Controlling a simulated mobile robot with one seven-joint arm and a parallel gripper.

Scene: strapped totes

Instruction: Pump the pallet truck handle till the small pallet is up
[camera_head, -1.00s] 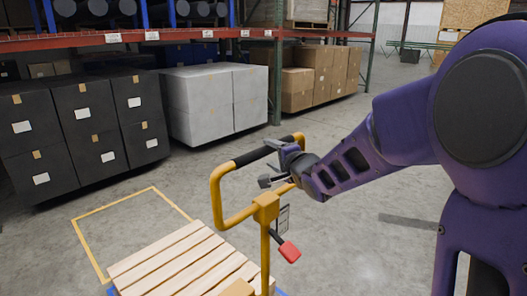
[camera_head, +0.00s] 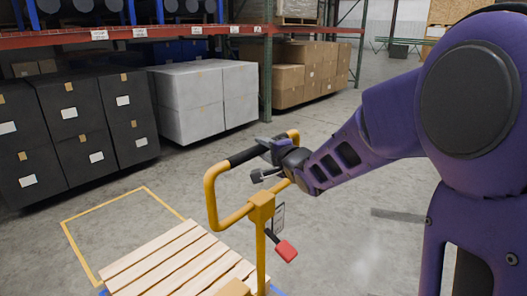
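The yellow pallet truck handle (camera_head: 213,195) is a loop with a black grip, standing at the centre on an upright yellow shaft with a red-tipped lever (camera_head: 286,250). My gripper (camera_head: 265,161) is at the upper right part of the loop. One dark finger lies over the black grip and the other shows inside the loop, with the bar seemingly between them. Whether they press on it is unclear. The small wooden pallet (camera_head: 165,262) is at the bottom, partly cut off. Its height above the floor is hidden.
A yellow floor outline (camera_head: 100,207) lies behind the pallet. Black boxes (camera_head: 82,125), grey-white boxes (camera_head: 205,100) and brown cartons (camera_head: 318,68) stand under an orange-beamed rack at the back. The concrete floor to the right is mostly clear.

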